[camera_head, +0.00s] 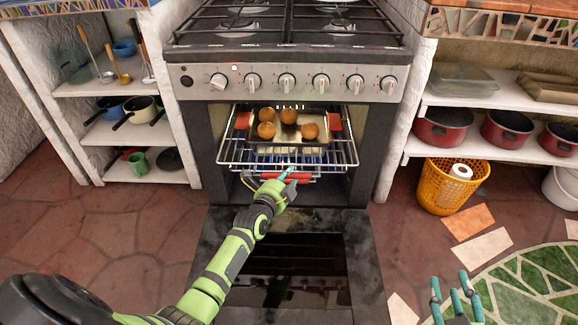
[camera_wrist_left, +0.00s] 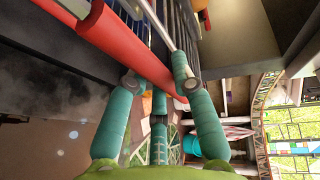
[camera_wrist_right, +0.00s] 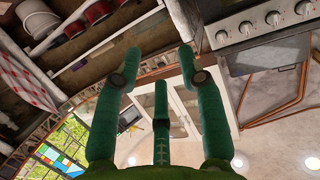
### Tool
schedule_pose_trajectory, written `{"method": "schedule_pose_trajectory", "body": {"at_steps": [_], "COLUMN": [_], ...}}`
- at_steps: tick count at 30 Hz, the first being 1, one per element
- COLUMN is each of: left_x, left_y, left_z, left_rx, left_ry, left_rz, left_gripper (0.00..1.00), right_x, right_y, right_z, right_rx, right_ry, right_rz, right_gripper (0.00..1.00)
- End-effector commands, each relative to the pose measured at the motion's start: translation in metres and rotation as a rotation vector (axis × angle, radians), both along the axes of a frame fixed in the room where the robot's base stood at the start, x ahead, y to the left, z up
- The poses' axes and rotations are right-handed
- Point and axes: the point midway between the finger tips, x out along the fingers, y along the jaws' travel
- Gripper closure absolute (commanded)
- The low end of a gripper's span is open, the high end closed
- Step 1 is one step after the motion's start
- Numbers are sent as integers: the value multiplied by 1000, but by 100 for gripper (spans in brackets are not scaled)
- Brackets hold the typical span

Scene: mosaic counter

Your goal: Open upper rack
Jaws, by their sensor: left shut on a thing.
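The oven is open, and its upper rack (camera_head: 340,152), a wire rack, extends partly out of the cavity. A tray (camera_head: 318,128) with several round brown items sits on it. A red bar (camera_head: 290,176) shows just under the rack's front edge and crosses diagonally in the left wrist view (camera_wrist_left: 135,55). My left gripper (camera_head: 286,174) is at the rack's front edge, shut on it near the red bar; a thin metal rod (camera_wrist_left: 160,28) runs to its fingertips. The exact contact is partly hidden. My right gripper (camera_head: 455,287) is open and empty, far from the oven at lower right.
The lowered oven door (camera_head: 220,230) lies below my left arm. Shelves with pots (camera_head: 508,128) stand to the right and shelves with utensils to the left. An orange basket (camera_head: 447,187) stands on the floor at right. The floor in front is mostly clear.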

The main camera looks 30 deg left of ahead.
Motion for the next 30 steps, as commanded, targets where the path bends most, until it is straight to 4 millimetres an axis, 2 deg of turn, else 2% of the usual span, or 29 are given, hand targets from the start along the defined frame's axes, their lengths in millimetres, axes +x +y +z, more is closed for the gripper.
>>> {"method": "schedule_pose_trajectory", "body": {"at_steps": [5,9,12,17,30], "left_x": [-14,-24,-30,-39,-67], "left_y": [-7,-11,-14,-18,-32], "left_z": [3,2,2,2,2], "left_rx": [-3,-4,-4,-4,-4], "left_ry": [2,2,1,1,2], "left_rz": [0,1,1,2,2], "left_gripper": [100,100,100,100,100], "right_x": [-29,-66,-93,-138,-131], "right_y": [-25,-44,-56,-71,-69], "right_z": [-59,-96,-113,-129,-186], "right_rx": [-77,-128,-156,-193,-203], "right_ry": [355,613,771,996,1054], "right_rz": [-53,-86,-104,-128,-122], "right_gripper": [60,60,60,60,60]}}
